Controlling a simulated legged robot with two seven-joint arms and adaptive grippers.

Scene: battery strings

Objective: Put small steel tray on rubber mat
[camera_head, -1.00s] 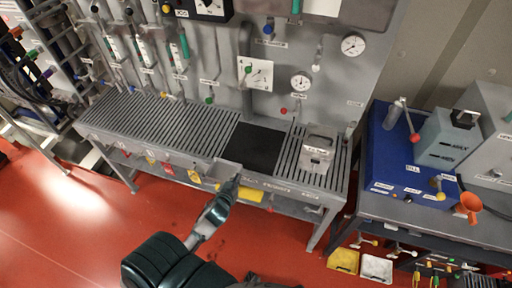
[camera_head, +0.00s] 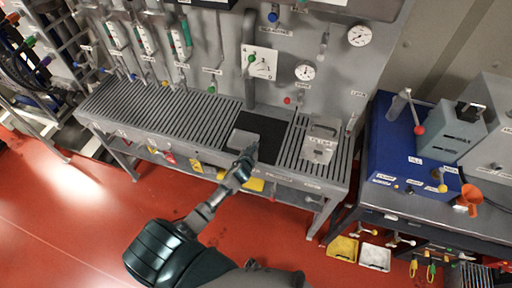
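The small steel tray (camera_head: 243,140) is a shallow grey tray at the front left part of the black rubber mat (camera_head: 272,130). It overlaps the mat in the picture. I cannot tell whether it rests on the mat or is held just above it. The mat lies flat on the slatted grey bench. My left gripper (camera_head: 248,155) reaches in from below, with its fingertips at the tray's near right edge. It appears shut on that edge, though the fingers are small and dark. My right gripper is not in view.
A grey metal box (camera_head: 320,142) stands on the slats right of the mat. The slatted bench (camera_head: 170,112) is clear to the left. A panel with gauges and valves rises behind. A blue unit (camera_head: 410,150) stands on the right-hand table.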

